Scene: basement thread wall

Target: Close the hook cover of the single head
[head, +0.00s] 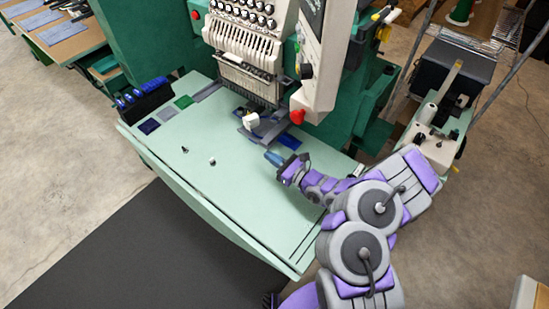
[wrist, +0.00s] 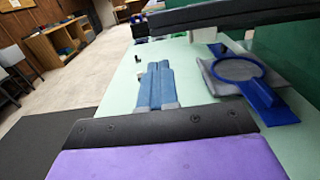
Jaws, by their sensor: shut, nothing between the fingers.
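The single head (head: 242,45) is a white multi-needle embroidery machine at the back of the pale green table. A small white block (head: 251,119), perhaps the hook cover, shows at the front below the needles; I cannot tell whether it is open. In the wrist view a pale block (wrist: 203,35) shows under a dark bar (wrist: 240,14). My gripper (head: 272,156) is over the table, in front and right of the block and apart from it. Its blue fingers are together and empty in the wrist view (wrist: 157,80).
A blue hoop (wrist: 237,70) with grey cloth lies right of my fingers. Two small parts lie on the table (head: 160,130), a black one (head: 183,150) and a pale one (head: 212,161). A black rack (head: 146,100) with blue items stands at the left edge. The table's front is mostly clear.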

